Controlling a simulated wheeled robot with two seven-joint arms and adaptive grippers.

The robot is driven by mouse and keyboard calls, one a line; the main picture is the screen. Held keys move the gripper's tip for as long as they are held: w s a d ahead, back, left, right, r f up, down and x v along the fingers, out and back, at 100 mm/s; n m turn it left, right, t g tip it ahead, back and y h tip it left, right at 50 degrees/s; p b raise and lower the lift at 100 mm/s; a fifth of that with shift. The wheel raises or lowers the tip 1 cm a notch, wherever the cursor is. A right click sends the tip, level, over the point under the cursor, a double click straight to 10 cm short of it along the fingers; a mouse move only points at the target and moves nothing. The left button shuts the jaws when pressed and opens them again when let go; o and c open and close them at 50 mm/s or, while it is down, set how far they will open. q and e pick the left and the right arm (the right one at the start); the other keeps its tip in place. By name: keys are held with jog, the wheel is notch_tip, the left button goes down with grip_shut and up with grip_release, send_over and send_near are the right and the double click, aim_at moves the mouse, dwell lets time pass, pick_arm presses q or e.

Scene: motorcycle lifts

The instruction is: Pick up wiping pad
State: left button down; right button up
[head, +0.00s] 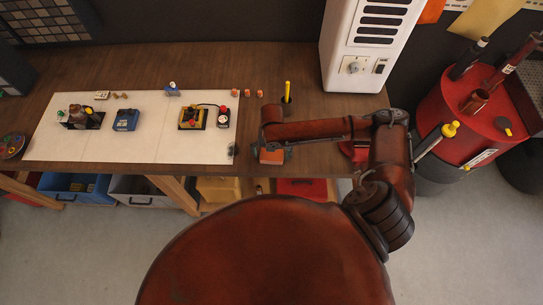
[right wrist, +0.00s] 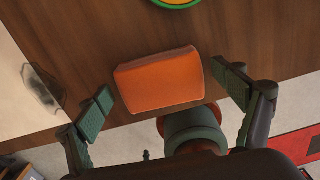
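The wiping pad, which I take to be the orange block (right wrist: 158,80), lies near the front edge of the brown wooden table in the right wrist view. In the head view the orange pad (head: 271,156) shows at the end of my right arm, partly covered by the gripper. My right gripper (right wrist: 162,82) is open, with one green-padded finger on each side of the pad. Gaps show between both fingers and the pad in this view. My right gripper (head: 272,150) is small in the head view. My left gripper is not in view.
A white mat (head: 140,145) with several devices covers the table's left part. A clear object (right wrist: 42,90) lies left of the pad. A yellow stick in a dark holder (head: 287,98) stands behind the gripper. A white cabinet (head: 338,50) and red drum (head: 455,120) are at right.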

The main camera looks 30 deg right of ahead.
jog(key=shift+s, duration=0.1)
jog(key=c, duration=1)
jog(key=shift+r, duration=0.15)
jog(key=shift+r, duration=0.55)
jog(key=s+a+r+p, duration=0.3)
jog(key=s+a+r, duration=0.6)
jog(key=s+r, duration=0.1)
jog(key=shift+s+a+r, duration=0.15)
jog(key=shift+r, duration=0.75)
